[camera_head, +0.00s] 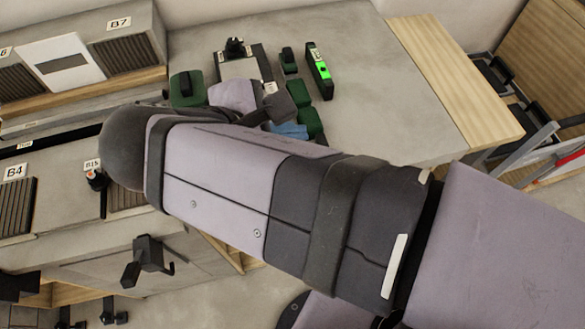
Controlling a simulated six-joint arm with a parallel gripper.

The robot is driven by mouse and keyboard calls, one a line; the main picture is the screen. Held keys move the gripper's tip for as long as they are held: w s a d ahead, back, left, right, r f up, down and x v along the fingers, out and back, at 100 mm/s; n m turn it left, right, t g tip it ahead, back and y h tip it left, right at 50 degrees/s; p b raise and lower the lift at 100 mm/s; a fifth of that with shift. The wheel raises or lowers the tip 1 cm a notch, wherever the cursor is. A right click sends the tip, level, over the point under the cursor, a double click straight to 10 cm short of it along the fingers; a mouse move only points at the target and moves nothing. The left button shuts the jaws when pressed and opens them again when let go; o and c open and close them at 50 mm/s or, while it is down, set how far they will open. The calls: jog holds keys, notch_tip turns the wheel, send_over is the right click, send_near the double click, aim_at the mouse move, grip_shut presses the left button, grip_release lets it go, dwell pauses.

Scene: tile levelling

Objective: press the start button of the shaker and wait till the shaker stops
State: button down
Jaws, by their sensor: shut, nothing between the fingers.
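My arm reaches across the picture from the lower right, and its end bends over the grey worktop (390,110). My gripper (280,106) looks like the dark part beyond the light wrist link; it is small, partly hidden by my arm, and looks shut and empty. A slim dark device with a bright green panel (319,70) lies to its upper right, apart from it. A flat plate with a dark frame and a black knob (240,66) lies above the wrist. I cannot tell for sure which of these is the shaker, and no start button can be made out.
Several dark green blocks (298,92) and a blue piece (290,130) lie close around my gripper. Vented cabinets labelled B7 (122,50) and B4 (17,205) stand at the left. A wooden board (455,80) edges the worktop at right. The worktop's right part is clear.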

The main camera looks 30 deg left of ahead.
jog(key=shift+s+a+r, duration=0.25)
jog(key=shift+s+a, duration=0.05)
jog(key=shift+s, duration=0.1)
jog(key=shift+f, duration=0.15)
notch_tip(320, 180, down, 6)
jog(key=b, duration=0.7)
jog(key=shift+f, duration=0.15)
jog(key=shift+f+b, duration=0.65)
jog(key=shift+f, duration=0.45)
jog(key=shift+f, duration=0.2)
dwell(0.9)
jog(key=shift+f, duration=0.25)
